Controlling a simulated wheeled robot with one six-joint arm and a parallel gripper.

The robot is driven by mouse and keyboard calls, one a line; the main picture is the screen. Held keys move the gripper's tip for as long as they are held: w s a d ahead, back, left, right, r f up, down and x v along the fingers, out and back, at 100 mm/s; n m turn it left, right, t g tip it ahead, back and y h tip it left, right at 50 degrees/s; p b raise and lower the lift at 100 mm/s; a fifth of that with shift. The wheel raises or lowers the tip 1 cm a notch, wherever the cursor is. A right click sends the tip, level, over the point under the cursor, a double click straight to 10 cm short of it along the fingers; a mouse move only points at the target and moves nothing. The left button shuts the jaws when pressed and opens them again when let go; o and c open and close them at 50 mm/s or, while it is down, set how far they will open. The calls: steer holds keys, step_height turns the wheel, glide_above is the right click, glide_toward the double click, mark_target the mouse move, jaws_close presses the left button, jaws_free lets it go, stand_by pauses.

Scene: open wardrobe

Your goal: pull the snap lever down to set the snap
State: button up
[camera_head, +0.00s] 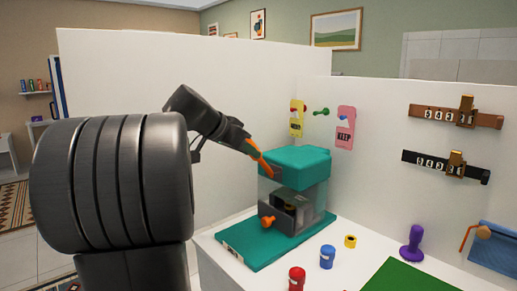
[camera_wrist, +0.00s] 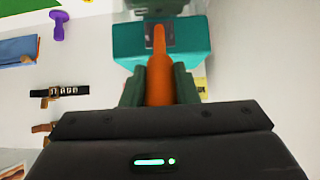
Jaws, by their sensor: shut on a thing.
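The snap machine has a teal top (camera_head: 295,160), a clear-looking body and a teal base plate (camera_head: 250,247). Its orange snap lever (camera_head: 259,161) slants up to the left from the top's left side. My gripper (camera_head: 248,146) comes from the upper left and is shut on the lever. In the wrist view the lever (camera_wrist: 159,72) runs between the two dark green fingers of my gripper (camera_wrist: 159,88), with its far end over the teal machine (camera_wrist: 190,45). A small orange knob (camera_head: 267,220) is at the machine's lower front. The machine's inside is partly shaded.
Red (camera_head: 296,279) and blue (camera_head: 327,257) small containers, a yellow ring (camera_head: 350,241) and a purple handled piece (camera_head: 412,243) stand to the right on the white surface. Yellow (camera_head: 297,117) and pink (camera_head: 345,127) tags and two number locks (camera_head: 455,117) hang on the white walls behind.

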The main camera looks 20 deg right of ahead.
steer(key=shift+r, duration=0.3)
steer(key=shift+w+d+r+p, duration=0.3)
steer(key=shift+d+r+p, duration=0.35)
steer(key=shift+d, duration=0.15)
steer(key=o, duration=1)
steer(key=shift+a, duration=0.15)
steer(key=shift+o, duration=0.2)
steer(key=shift+f, duration=0.15)
steer(key=p+v, duration=0.1)
steer(key=v, duration=0.7)
steer(key=shift+p, duration=0.4)
steer(key=shift+f, duration=0.1)
